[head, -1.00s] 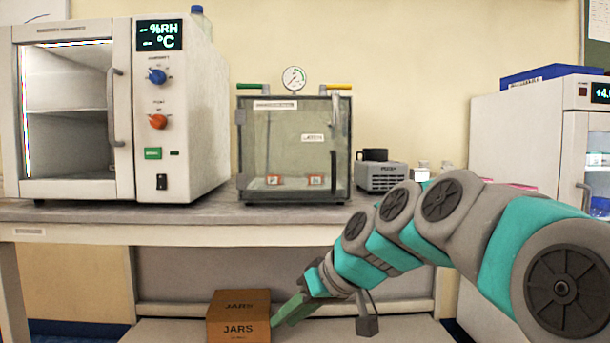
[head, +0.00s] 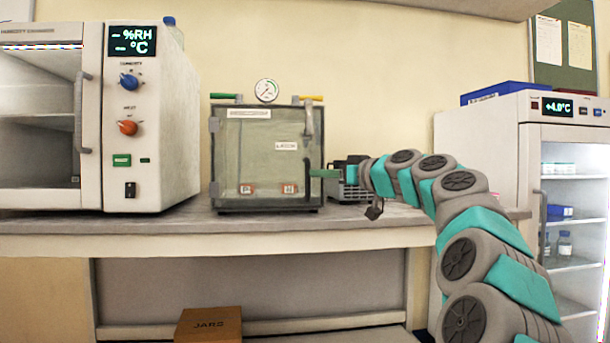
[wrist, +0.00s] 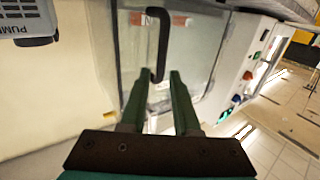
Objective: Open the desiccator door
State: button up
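The desiccator (head: 262,155) is a clear-walled box with a dark frame on the bench, and its door is shut. A dark vertical bar handle (head: 307,176) is at the right side of the door. My gripper (head: 318,173) is at the handle's right side in the head view. In the wrist view my gripper (wrist: 159,76) is open, with two green fingers apart. The handle (wrist: 161,38) crosses ahead of them, and one end of it lies in line with the gap between the fingertips. I cannot tell whether they touch it.
A grey pump (head: 348,180) stands right of the desiccator, close behind my gripper. A humidity chamber (head: 160,150) stands at left and a fridge (head: 490,160) at right. A gauge (head: 266,90) tops the desiccator. A JARS box (head: 209,324) sits below the bench.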

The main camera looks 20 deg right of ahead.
aim_at(308, 194)
jog(key=shift+x, duration=2.85)
jog(key=shift+a, duration=0.1)
jog(key=shift+c, duration=0.2)
grip_shut()
jog(key=shift+s+f, duration=0.1)
